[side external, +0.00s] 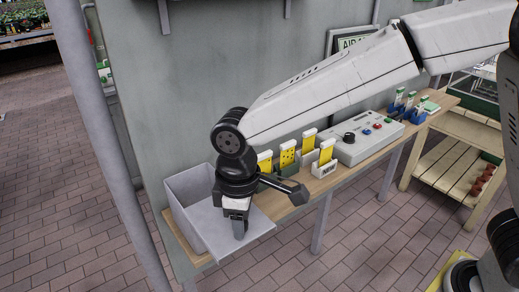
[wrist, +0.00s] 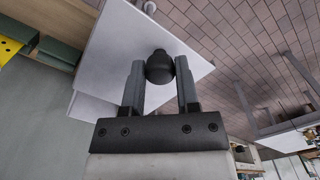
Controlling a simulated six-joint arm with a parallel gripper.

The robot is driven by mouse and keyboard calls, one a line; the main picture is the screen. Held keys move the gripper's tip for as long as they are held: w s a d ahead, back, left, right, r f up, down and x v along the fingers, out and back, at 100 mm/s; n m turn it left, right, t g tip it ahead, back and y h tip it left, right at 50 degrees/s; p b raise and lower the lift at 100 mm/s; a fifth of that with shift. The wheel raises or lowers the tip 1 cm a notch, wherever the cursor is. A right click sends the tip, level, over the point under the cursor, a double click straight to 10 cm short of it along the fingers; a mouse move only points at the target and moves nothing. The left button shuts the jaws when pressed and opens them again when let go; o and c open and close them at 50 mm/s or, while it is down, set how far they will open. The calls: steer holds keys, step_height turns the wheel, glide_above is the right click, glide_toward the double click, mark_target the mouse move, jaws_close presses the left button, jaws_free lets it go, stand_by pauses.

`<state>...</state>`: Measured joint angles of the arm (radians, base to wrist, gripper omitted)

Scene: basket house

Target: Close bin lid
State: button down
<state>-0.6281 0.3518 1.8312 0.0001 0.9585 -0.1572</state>
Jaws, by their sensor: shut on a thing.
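The pale grey bin (side external: 184,190) stands at the left end of the wooden shelf, and its open inside shows from above. Its flat lid (side external: 256,234) sticks out at the bin's front right, off the opening. The lid fills much of the upper middle of the wrist view (wrist: 115,55). A round black knob (wrist: 160,66) on the lid sits between my two fingers. My gripper (side external: 239,230) points down at the lid and is shut on the knob, shown closely in the wrist view (wrist: 160,80). In the side view my gripper hides the knob and part of the bin.
Yellow cards in holders (side external: 288,158) stand on the shelf (side external: 345,172) just right of my wrist. A grey control box (side external: 358,140) is farther right. A grey wall rises behind, and a post (side external: 95,110) stands left of the bin. The brick floor in front is clear.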

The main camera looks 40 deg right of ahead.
steer(key=shift+w, duration=0.1)
steer(key=w, duration=1.2)
steer(key=shift+w+r, duration=0.15)
steer(key=shift+c, duration=2.2)
jaws_free()
steer(key=shift+o, duration=0.5)
step_height(320, 180, up, 8)
steer(key=shift+d+f, duration=0.1)
steer(key=shift+f, duration=0.15)
